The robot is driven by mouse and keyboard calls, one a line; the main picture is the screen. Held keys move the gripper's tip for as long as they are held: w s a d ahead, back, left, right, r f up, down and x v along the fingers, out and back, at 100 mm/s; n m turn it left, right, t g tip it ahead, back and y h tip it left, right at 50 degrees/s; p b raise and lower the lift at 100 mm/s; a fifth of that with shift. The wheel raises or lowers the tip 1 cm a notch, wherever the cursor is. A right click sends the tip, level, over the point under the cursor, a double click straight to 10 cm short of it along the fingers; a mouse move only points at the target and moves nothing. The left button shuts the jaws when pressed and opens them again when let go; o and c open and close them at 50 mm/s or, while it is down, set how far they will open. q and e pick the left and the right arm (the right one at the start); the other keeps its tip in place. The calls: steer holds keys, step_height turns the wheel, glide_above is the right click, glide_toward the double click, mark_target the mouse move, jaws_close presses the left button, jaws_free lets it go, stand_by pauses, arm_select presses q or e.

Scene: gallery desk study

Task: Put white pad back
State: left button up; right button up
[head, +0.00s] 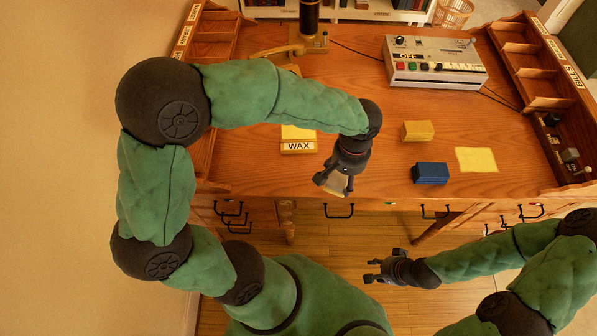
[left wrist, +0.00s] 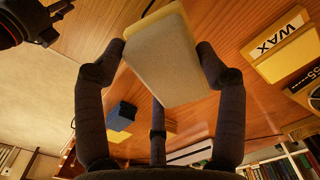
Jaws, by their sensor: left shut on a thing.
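The white pad (left wrist: 165,60) is a pale block with a yellowish edge. My left gripper (left wrist: 160,55) is shut on it, with fingers at both sides in the left wrist view. In the head view, my left gripper (head: 332,184) holds the white pad (head: 337,185) above the desk's front edge, mostly covered by the fingers. A box labelled WAX (head: 298,147), with a yellow top, sits on the desk to the left of that gripper. It also shows in the left wrist view (left wrist: 284,50). My right gripper (head: 371,270) is open and empty, low in front of the desk.
A yellow block (head: 417,131), a blue block (head: 430,174) and a flat yellow sheet (head: 476,160) are on the desk (head: 370,170) to the right. A grey control box (head: 435,62) stands behind them. Wooden racks stand at both sides. The desk's middle has bare room.

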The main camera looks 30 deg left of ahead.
arm_select(q)
steer(key=w+a+f+b, duration=0.1)
steer(key=a+f, duration=0.2)
steer(key=w+a+f+b, duration=0.1)
steer(key=a+f, duration=0.1)
steer(key=a, duration=0.2)
steer(key=a+f+b, duration=0.2)
steer(key=a+f, duration=0.1)
steer(key=a, duration=0.1)
steer(key=shift+w+f, duration=0.3)
steer(key=shift+w, duration=0.1)
steer(key=shift+a+f+b, duration=0.15)
steer(key=shift+f+b, duration=0.25)
steer(key=shift+f, duration=0.5)
steer(key=shift+a+f+b, duration=0.1)
steer(key=shift+f+b, duration=0.25)
steer(key=shift+f, duration=0.5)
steer(key=shift+f, duration=0.2)
steer(key=o, duration=1)
